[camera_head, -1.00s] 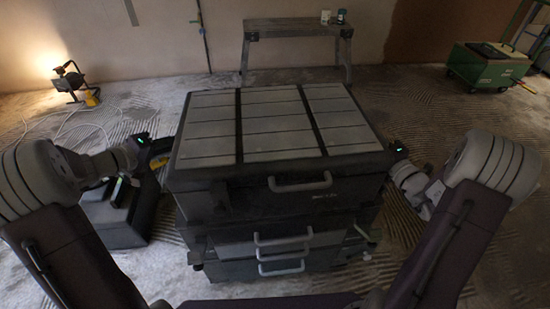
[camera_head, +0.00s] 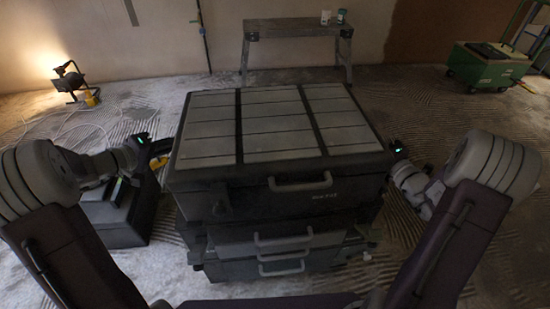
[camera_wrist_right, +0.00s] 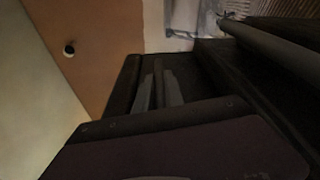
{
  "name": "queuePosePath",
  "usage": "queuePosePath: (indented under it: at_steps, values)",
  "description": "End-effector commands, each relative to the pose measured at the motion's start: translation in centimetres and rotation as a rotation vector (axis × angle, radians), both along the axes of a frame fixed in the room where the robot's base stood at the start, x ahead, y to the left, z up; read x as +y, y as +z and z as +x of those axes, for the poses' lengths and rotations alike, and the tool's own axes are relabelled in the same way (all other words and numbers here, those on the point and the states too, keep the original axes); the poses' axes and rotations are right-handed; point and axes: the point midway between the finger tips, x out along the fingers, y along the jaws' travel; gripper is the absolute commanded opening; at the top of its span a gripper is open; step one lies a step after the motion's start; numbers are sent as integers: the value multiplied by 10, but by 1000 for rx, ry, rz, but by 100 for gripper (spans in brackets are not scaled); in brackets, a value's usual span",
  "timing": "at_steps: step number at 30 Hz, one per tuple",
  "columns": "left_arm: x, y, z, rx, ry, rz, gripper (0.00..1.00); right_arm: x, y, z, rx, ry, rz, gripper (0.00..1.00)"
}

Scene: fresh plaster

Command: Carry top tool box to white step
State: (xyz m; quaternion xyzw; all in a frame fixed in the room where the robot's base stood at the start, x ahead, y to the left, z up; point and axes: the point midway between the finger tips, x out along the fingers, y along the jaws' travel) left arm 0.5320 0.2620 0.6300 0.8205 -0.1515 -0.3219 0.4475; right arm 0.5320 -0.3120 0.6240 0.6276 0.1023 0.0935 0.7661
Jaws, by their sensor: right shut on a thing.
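The top tool box (camera_head: 283,196) is a big dark box with a pale grey panelled lid and a front handle. It sits at the top of a stack in the middle of the head view, and I cannot tell whether it touches the box below. My left gripper (camera_head: 158,158) is at its left side, its fingers mostly hidden. My right gripper (camera_head: 399,156) is shut on the tool box at its right side. In the right wrist view, the right gripper (camera_wrist_right: 158,88) is dark against the dark box. A pale grey step-like trestle (camera_head: 290,28) stands by the back wall.
Lower tool boxes (camera_head: 275,250) with handles stand underneath. A dark stepped case (camera_head: 118,222) is at the left. A lit work lamp (camera_head: 68,80) and cable lie back left. A green cart (camera_head: 485,66) stands back right. Ridged floor lies open before the trestle, which carries two small cups.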

Motion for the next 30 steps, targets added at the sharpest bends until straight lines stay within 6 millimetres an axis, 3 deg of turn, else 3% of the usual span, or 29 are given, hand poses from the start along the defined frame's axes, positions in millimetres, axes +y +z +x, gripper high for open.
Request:
queuePosePath:
  at_steps: [24, 30]
  values:
    - [1, 0, 0, 0, 3, 1, 0, 0, -3, -1, 5, -1, 0, 0]
    - [2, 7, 1, -5, 4, 1, 0, 0, 5, 0, -1, -1, -2, 0]
